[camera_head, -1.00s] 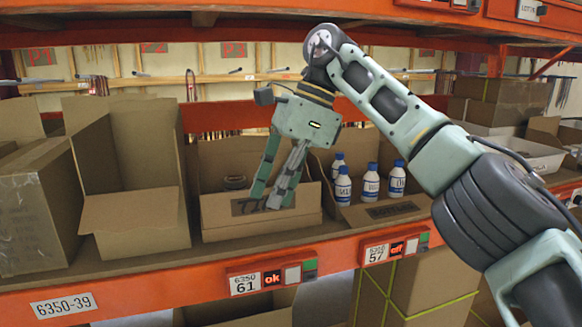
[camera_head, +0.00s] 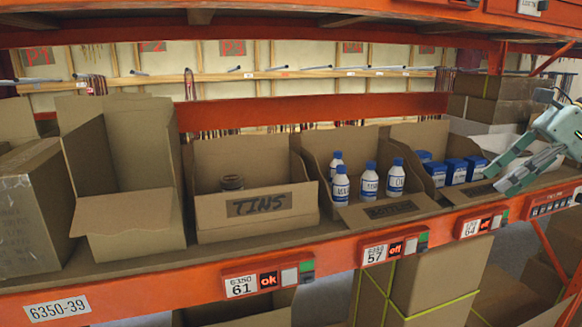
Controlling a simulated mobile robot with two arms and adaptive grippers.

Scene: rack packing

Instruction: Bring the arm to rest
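My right gripper (camera_head: 498,178) is at the right edge of the head view, in front of the shelf by the bin of blue boxes. Its two fingers point left and down and stand apart, with nothing between them. Most of my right arm is outside the picture. My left gripper is not in view.
Several white bottles with blue caps (camera_head: 369,181) stand in the bin right of the tins. Blue boxes (camera_head: 455,171) fill the bin beyond it. An open carton (camera_head: 135,215) stands on the left. The orange shelf edge (camera_head: 190,274) runs along the front, with labels 61, 57 and 64.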

